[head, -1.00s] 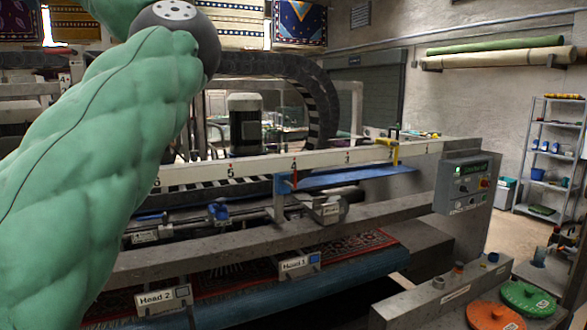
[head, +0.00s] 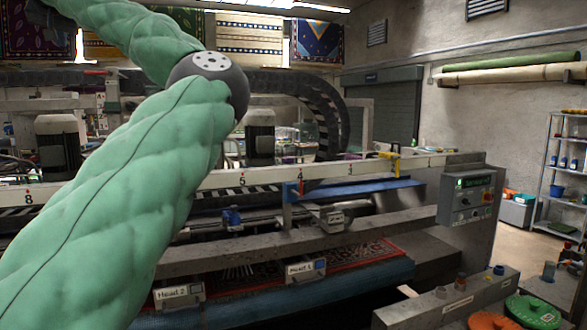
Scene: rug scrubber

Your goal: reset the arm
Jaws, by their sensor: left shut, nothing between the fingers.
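My left arm, padded in green, comes in from the left and rises to a dark round elbow joint right of the upper left. From there its forearm bends back up and left toward the top edge. My left gripper (head: 52,20) is a small dark shape at the far end of the forearm, near the top left corner. It is shut and empty, and its fingers are hard to make out. My right gripper is not in view.
A long rug-scrubbing machine with a white numbered rail (head: 330,168) runs across the view behind my arm. A red rug (head: 340,256) lies under its heads. A control panel (head: 467,198) stands at right, with green and orange lids (head: 532,312) below it. Shelves (head: 563,175) stand far right.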

